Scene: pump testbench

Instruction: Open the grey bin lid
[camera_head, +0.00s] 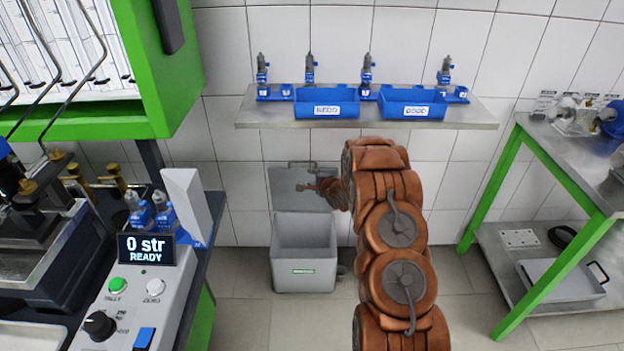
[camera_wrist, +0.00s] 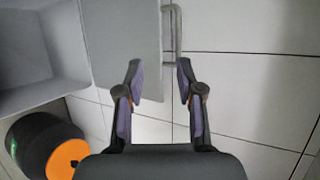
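The grey bin (camera_head: 304,276) stands on the floor against the tiled wall, and its inside shows from above. Its grey lid (camera_head: 290,182) stands raised, close to upright, behind the opening. My gripper (camera_head: 318,187) is at the right part of the lid, partly hidden by my orange arm. In the wrist view, my gripper (camera_wrist: 159,68) has its two fingers spread apart. The edge of the lid (camera_wrist: 120,45) and its thin metal handle (camera_wrist: 178,30) show in and beyond the gap between the fingers. I cannot tell whether a finger touches the lid. The bin's wall (camera_wrist: 35,95) is at the left.
A wall shelf (camera_head: 470,118) with blue REDO (camera_head: 327,110) and GOOD (camera_head: 411,111) trays hangs above the bin. A green-framed table (camera_head: 535,160) stands at the right. A control panel (camera_head: 130,300) is at the lower left. Open floor lies before the bin.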

